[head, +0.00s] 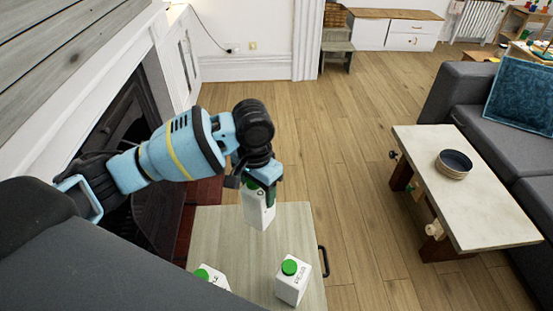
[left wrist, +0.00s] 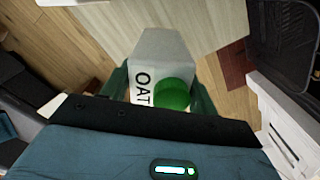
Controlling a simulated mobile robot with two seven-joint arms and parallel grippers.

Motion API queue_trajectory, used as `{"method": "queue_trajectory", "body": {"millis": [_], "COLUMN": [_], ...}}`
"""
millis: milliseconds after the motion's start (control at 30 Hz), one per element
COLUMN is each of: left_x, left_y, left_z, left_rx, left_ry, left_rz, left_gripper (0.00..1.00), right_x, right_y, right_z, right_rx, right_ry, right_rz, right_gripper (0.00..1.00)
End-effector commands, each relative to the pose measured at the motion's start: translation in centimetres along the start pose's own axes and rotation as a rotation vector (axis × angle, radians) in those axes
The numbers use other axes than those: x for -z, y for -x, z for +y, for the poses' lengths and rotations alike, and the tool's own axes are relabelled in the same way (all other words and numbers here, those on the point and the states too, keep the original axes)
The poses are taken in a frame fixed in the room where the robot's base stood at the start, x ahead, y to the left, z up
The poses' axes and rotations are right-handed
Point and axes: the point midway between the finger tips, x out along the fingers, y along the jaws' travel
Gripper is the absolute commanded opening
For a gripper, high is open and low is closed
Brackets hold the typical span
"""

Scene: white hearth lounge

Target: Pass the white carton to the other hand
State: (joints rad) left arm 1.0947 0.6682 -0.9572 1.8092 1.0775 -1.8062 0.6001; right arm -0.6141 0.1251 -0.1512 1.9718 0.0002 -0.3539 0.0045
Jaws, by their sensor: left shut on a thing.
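The white carton (head: 257,212), with a green cap, is held upright in my left gripper (head: 262,182) over the far part of the small pale table (head: 225,235). In the left wrist view the carton (left wrist: 160,52) sits between the two green fingers, its green cap (left wrist: 172,93) toward the palm and the letters "OAT" on its side. The fingers are shut on its upper part. I cannot tell whether its base clears the tabletop. My right gripper is not in view.
Two similar green-capped cartons stand on the small table: one at right (head: 292,288), one at front left (head: 212,277), partly cut off. A black handle (head: 323,261) is on the table's right side. A coffee table (head: 480,200) with a round tin (head: 453,165) stands right. Wooden floor lies between.

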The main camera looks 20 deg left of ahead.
Motion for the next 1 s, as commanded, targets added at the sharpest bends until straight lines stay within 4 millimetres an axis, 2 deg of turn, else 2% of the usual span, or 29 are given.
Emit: {"method": "queue_trajectory", "body": {"millis": [167,267,367,500,600,700,1000], "left_x": [0.1,0.1,0.2,0.2,0.2,-1.0,-4.5], "left_y": [0.2,1.0,2.6,6.1,7.7,6.3,5.0], "left_z": [0.0,0.0,0.0,0.0,0.0,0.4,1.7], "left_rx": [0.0,0.001,0.003,0.006,0.002,-0.004,-0.004], "left_ry": [0.0,0.0,0.0,0.001,-0.001,0.044,0.213], "left_rz": [0.004,0.007,0.014,0.026,0.014,-0.005,-0.006], "left_gripper": [0.0,0.0,0.0,0.0,0.0,0.0,0.0], "right_x": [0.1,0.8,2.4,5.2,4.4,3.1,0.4], "right_y": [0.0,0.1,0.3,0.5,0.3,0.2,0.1], "right_z": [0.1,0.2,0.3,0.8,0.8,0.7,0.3], "right_rx": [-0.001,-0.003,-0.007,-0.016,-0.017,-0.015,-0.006], "right_ry": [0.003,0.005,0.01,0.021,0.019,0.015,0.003], "right_rz": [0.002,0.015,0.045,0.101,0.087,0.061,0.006], "right_gripper": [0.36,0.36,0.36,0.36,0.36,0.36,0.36]}}
